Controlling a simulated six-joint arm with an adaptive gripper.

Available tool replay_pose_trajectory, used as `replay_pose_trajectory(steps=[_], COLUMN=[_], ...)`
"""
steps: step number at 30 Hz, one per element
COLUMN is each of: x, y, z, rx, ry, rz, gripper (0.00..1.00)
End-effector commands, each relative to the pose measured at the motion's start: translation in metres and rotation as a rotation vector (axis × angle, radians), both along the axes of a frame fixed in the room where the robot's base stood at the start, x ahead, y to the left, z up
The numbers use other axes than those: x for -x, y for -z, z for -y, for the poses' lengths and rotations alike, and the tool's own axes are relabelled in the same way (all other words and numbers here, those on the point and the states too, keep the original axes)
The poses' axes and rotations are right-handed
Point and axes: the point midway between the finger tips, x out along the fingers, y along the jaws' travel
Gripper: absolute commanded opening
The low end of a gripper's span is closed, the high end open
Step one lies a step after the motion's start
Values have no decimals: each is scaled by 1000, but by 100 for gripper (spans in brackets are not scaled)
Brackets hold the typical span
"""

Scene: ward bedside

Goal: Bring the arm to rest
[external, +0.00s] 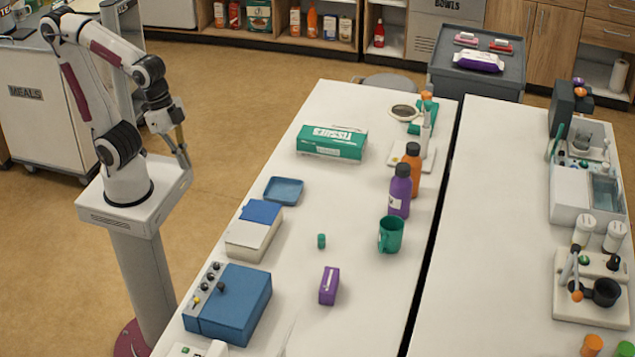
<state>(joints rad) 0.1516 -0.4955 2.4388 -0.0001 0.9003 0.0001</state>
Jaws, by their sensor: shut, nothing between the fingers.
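My gripper (184,160) hangs at the end of my folded arm at the left, pointing down. It is beside my own base column, out over the floor side and left of the white table (330,205). It is shut and empty. It touches nothing on the table, and clear space lies between it and the table's left edge. The fingertips are small in this view.
On the table are a blue tray (284,191), a tissue box (331,142), a blue box with knobs (229,303), a purple box (329,286), a green mug (391,234) and bottles (400,191). A meals cart (38,105) stands behind my arm.

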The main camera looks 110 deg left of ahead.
Motion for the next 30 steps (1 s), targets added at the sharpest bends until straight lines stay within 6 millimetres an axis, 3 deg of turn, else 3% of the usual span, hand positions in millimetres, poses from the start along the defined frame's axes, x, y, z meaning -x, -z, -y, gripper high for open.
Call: replay_pose_trajectory(steps=[11, 17, 27, 30], x=[24, 26, 26, 26], y=[-22, -33, -34, -34], z=[-28, -36, -38, -38], rx=[14, 15, 14, 14], ry=[-106, -142, -152, -151], rz=[139, 192, 194, 193], gripper=[0, 0, 0, 26])
